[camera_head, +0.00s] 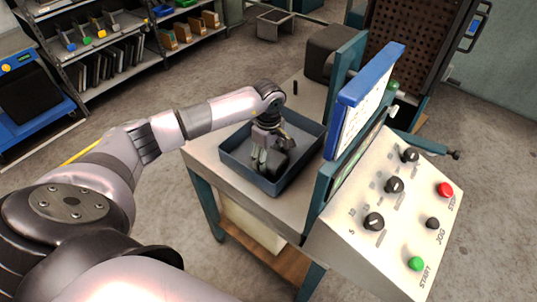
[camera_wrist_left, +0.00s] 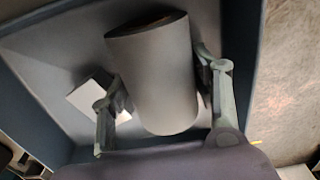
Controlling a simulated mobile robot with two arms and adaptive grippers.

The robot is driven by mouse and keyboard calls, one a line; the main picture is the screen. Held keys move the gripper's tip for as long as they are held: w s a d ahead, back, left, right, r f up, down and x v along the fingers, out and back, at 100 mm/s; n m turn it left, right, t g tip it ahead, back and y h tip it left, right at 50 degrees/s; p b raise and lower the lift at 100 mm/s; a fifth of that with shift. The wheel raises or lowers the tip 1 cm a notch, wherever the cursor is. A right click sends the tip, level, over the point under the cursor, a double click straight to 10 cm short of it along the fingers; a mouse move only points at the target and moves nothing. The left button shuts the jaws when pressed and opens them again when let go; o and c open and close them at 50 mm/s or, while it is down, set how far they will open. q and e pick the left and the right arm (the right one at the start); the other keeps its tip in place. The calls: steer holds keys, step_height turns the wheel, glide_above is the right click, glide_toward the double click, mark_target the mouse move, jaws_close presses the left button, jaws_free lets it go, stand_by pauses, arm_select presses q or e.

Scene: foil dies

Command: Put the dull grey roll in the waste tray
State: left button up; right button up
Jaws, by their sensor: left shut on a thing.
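The dull grey roll (camera_wrist_left: 155,75), a plain cylinder with a dark end, stands out between the fingers in the left wrist view. My left gripper (camera_wrist_left: 165,95) is shut on it, one finger on each side. In the head view my left gripper (camera_head: 268,160) points down inside the blue-grey tray (camera_head: 235,166) on the bench, and the roll is hard to make out there. The tray's wall also shows in the left wrist view (camera_wrist_left: 245,40). Whether the roll touches the tray floor, I cannot tell. My right gripper is not in view.
A pale block (camera_wrist_left: 88,94) lies in the tray beside the left finger. The bench (camera_head: 215,150) carries a tilted control panel (camera_head: 395,215) with knobs and buttons. A blue-edged upright panel (camera_head: 365,100) rises close to the tray's right. Shelves (camera_head: 100,45) stand behind.

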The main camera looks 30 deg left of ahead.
arm_select(q)
steer(key=shift+f, duration=0.15)
steer(key=o, duration=1.4)
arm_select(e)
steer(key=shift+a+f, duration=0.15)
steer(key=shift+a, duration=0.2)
arm_select(q)
step_height(320, 180, up, 11)
steer(key=b, duration=0.2)
steer(key=shift+r+b, duration=0.2)
steer(key=shift+b, duration=0.15)
steer(key=shift+r, duration=0.5)
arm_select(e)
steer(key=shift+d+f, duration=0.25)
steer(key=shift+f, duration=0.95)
